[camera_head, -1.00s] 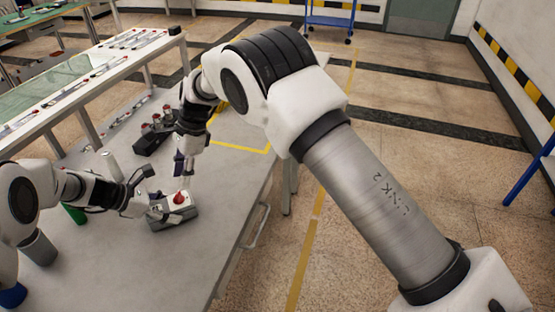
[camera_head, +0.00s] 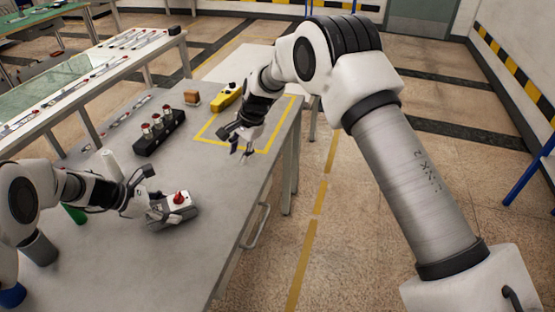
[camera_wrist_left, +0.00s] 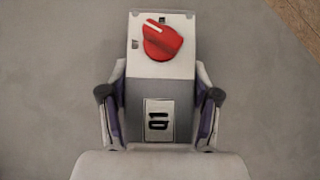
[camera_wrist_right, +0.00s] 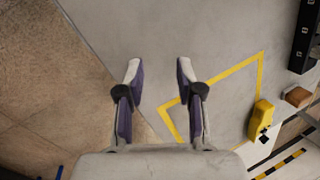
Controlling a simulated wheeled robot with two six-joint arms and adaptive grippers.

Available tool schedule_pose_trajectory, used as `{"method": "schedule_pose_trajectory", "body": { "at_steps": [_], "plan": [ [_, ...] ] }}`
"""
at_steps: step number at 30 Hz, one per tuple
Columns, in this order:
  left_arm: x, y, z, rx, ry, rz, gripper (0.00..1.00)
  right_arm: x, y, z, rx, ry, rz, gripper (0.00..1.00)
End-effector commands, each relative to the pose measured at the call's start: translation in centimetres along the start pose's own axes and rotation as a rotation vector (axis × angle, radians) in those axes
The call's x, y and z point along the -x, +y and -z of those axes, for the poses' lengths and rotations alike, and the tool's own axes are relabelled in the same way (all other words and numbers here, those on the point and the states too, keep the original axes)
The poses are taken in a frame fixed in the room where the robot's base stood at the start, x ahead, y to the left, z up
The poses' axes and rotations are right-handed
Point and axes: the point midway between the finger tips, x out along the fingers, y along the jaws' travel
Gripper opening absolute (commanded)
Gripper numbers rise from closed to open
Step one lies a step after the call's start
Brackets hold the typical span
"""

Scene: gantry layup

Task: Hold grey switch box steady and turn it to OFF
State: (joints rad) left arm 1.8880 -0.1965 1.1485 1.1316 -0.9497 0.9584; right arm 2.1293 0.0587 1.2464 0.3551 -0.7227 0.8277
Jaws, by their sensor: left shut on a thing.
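The grey switch box (camera_head: 184,216) sits on the table with a red rotary knob (camera_head: 179,197) on its white top. In the left wrist view the box (camera_wrist_left: 160,88) lies between my left fingers, and the white mark on the knob (camera_wrist_left: 163,42) points up and left. The markings beside the knob are too small to read. My left gripper (camera_head: 153,205) is shut on the box's sides; it also shows in the left wrist view (camera_wrist_left: 160,112). My right gripper (camera_head: 241,155) is open and empty near the yellow outline, well apart from the box; its spread fingers show in the right wrist view (camera_wrist_right: 158,70).
A yellow tape outline (camera_head: 205,129) marks the table (camera_head: 225,190). A yellow tool (camera_head: 228,95) and a brown block (camera_head: 192,99) lie behind. A black holder with several pieces (camera_head: 160,138) stands behind the box. A green item (camera_head: 74,213) is near my left arm.

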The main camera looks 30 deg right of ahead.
Motion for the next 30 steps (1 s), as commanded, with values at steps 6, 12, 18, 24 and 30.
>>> {"method": "schedule_pose_trajectory", "body": {
  "at_steps": [6,12,18,24,30],
  "plan": [
    [0.0,0.0,0.0,0.000,0.000,-0.001,0.09,-1.6,2.5,4.5,0.124,0.079,0.032,0.36],
    [0.0,0.0,0.0,0.000,0.000,-0.001,0.09,-3.0,5.1,8.2,0.251,0.157,0.048,0.36],
    [0.0,0.0,0.0,0.000,0.000,-0.001,0.09,-3.8,6.8,10.5,0.344,0.212,0.053,0.36],
    [0.0,0.0,0.0,0.000,0.000,-0.001,0.09,-3.9,7.2,11.0,0.367,0.226,0.055,0.36],
    [0.0,0.0,0.0,0.000,0.000,-0.001,0.09,-3.9,7.1,11.0,0.366,0.226,0.055,0.56]
  ]
}}
